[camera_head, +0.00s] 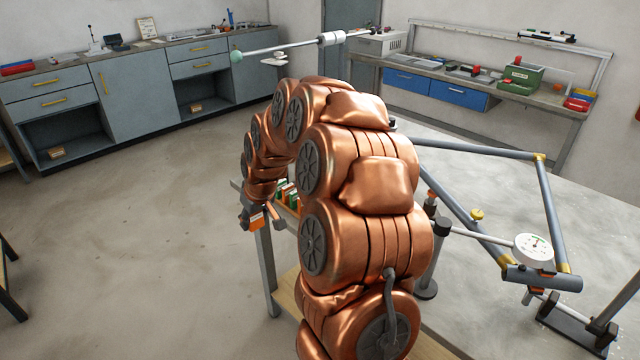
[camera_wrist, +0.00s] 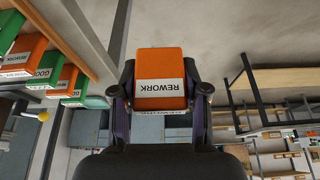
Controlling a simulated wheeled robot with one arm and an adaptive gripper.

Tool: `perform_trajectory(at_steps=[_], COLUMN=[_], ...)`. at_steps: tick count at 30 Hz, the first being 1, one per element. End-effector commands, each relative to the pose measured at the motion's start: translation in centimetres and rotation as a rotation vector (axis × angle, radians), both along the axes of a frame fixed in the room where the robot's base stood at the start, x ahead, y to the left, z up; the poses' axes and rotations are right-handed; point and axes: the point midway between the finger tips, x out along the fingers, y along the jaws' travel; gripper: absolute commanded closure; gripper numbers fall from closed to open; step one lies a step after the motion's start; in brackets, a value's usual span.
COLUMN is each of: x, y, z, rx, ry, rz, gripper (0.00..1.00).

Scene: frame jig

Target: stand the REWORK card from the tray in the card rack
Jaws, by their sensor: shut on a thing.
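My gripper (camera_wrist: 160,92) is shut on an orange card (camera_wrist: 160,66) with a white REWORK label, which reads upside down in the wrist view. The card sits between the two fingers, clear of other things. In the head view my gripper (camera_head: 262,217) and the orange card (camera_head: 256,221) hang beyond the table's left edge. Several green and orange cards, marked GOOD and REWORK (camera_wrist: 16,62), stand at the left of the wrist view. The same group (camera_head: 287,194) shows partly behind my arm. I cannot tell whether their holder is the tray or the rack.
The grey table (camera_head: 470,165) carries a tube frame (camera_head: 545,205) and a dial gauge (camera_head: 534,250) on the right. A cabinet row (camera_head: 130,90) and a bench with blue drawers (camera_head: 455,93) stand along the walls. The floor (camera_head: 130,230) left of the table is open.

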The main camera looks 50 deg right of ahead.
Motion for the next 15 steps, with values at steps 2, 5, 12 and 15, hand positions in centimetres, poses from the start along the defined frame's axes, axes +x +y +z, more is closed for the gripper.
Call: perform_trajectory(at_steps=[2, 5, 12, 15], x=[-0.8, -2.3, -5.5, -6.3], y=[-3.8, -7.8, -14.8, -16.3], z=[1.0, 2.1, 4.7, 5.4], rx=[0.000, 0.001, -0.002, -0.004], ry=[-0.005, -0.002, -0.003, -0.005], rz=[-0.015, -0.011, 0.015, 0.025], gripper=[0.82, 0.82, 0.82, 0.82])
